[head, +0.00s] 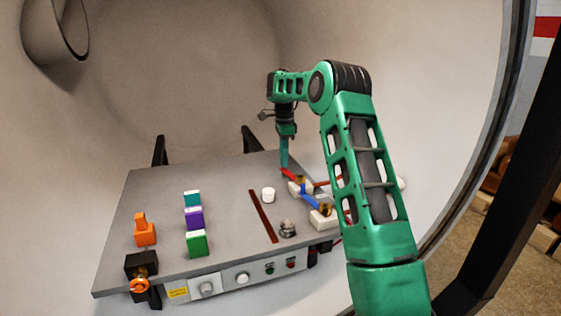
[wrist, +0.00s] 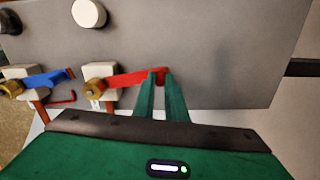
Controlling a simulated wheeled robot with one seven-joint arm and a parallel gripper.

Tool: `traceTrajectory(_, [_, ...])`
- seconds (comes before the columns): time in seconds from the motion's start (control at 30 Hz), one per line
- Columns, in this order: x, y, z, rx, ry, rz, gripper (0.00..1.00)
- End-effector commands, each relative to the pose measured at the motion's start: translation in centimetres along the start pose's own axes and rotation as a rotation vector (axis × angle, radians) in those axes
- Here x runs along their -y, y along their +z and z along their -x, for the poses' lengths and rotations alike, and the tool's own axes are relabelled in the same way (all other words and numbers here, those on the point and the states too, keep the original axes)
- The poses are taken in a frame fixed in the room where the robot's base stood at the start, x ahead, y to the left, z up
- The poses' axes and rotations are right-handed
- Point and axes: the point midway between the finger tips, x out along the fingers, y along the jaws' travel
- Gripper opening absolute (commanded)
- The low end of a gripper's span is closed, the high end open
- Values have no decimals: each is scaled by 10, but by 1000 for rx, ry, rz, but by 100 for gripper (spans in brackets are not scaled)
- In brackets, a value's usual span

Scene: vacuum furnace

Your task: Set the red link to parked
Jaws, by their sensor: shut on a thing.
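The red link (wrist: 135,78) is a flat red bar on a brass pivot (wrist: 96,88) at a white block. In the wrist view it runs from the pivot to the right, slightly upward. My gripper (wrist: 160,78) is shut on its free end. In the head view the red link (head: 289,174) shows at the far right of the grey table, with my gripper (head: 284,166) reaching down onto its end. The arm hides part of the area behind the white blocks.
A blue link (head: 310,202) on a similar pivot stands nearer the front. A white cylinder (head: 268,195), a dark red strip (head: 263,216) and a metal knob (head: 288,229) lie to the left. Green, purple and teal blocks (head: 196,243) and an orange piece (head: 145,233) stand farther left.

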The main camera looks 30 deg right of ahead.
Motion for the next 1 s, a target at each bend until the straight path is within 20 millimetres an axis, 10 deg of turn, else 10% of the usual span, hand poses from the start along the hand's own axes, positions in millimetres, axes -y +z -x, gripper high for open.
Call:
traceTrajectory(0.3, [5, 4, 5, 1, -20, 7, 0])
traceTrajectory(0.4, [5, 3, 5, 1, -19, 7, 31])
traceTrajectory(0.77, [2, 1, 6, 0, -10, 2, 31])
traceTrajectory(1.0, [4, 1, 40, -2, -13, 2, 31])
